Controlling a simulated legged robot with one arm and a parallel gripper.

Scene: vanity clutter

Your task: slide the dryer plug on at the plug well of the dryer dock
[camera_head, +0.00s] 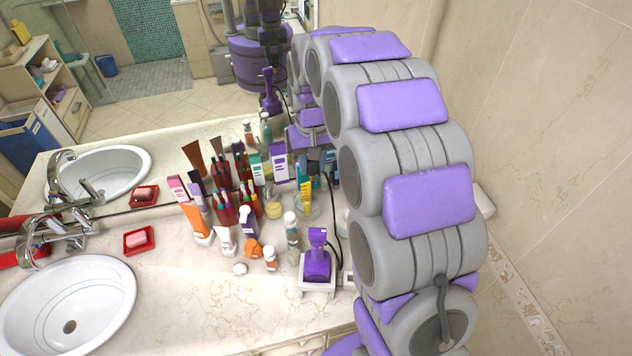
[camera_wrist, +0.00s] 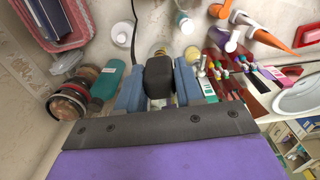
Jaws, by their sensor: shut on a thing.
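In the wrist view my gripper (camera_wrist: 158,88) has its two blue fingers closed on a dark block, which I take to be the dryer plug (camera_wrist: 159,70). A purple dryer (camera_head: 317,262) stands upright in the white dryer dock (camera_head: 317,287) near the counter's front. A dark cord (camera_head: 334,215) runs down behind the dryer; part of it also shows in the wrist view (camera_wrist: 134,28). The plug well cannot be told clearly.
Several bottles, tubes and boxes crowd the counter left of the dock, including an orange tube (camera_head: 197,225) and a white bottle (camera_head: 290,222). A sink (camera_head: 70,300) and red soap dish (camera_head: 139,240) lie further left. The mirror doubles the clutter. Counter left of the dock's front is clear.

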